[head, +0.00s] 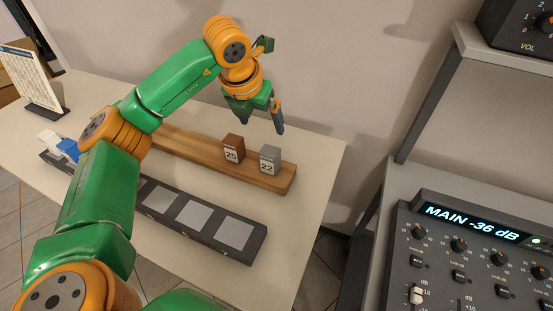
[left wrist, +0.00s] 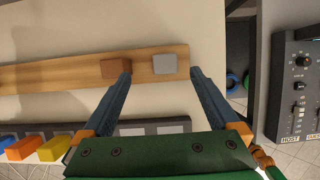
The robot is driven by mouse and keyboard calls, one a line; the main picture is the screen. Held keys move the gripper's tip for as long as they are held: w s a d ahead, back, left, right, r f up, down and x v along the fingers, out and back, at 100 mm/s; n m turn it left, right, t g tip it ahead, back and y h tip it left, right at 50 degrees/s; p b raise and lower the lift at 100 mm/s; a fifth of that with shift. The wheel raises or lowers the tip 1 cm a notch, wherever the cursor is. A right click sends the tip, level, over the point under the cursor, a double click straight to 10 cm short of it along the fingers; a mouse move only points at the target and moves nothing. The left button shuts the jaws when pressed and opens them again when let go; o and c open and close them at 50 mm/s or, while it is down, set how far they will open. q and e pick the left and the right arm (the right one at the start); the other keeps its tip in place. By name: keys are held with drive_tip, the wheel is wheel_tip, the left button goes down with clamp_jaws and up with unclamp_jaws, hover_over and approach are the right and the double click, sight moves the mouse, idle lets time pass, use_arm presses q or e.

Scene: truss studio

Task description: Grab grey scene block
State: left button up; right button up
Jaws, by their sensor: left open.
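The grey scene block (head: 270,158), marked 22, stands near the right end of a wooden strip. It also shows in the left wrist view (left wrist: 165,64), between my finger lines and beyond the tips. A brown block (head: 233,148), marked 25, stands just left of it; in the left wrist view the brown block (left wrist: 116,68) is close to the left fingertip. My left gripper (head: 264,115) is open and empty, above and behind the two blocks. In the left wrist view its two fingers (left wrist: 161,72) straddle the grey block's position. My right gripper is not in view.
The wooden strip (head: 195,143) lies on a pale table (head: 318,160). In front is a dark rack (head: 258,243) with pale square slots; white and blue blocks (head: 68,149) sit at its left. A sign stands at far left. A mixing console (head: 470,260) is at right.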

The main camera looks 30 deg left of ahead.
sight(270, 150)
use_arm(q)
drive_tip(key=x, duration=0.3)
drive_tip(key=s+x, duration=0.1)
drive_tip(key=x, duration=0.3)
drive_tip(key=d+b+x, duration=0.1)
drive_tip(key=x, duration=0.3)
drive_tip(key=shift+s+f, duration=0.3)
drive_tip(key=shift+f, duration=0.1)
drive_tip(key=shift+w+f, duration=0.1)
drive_tip(key=shift+f, duration=0.05)
clamp_jaws()
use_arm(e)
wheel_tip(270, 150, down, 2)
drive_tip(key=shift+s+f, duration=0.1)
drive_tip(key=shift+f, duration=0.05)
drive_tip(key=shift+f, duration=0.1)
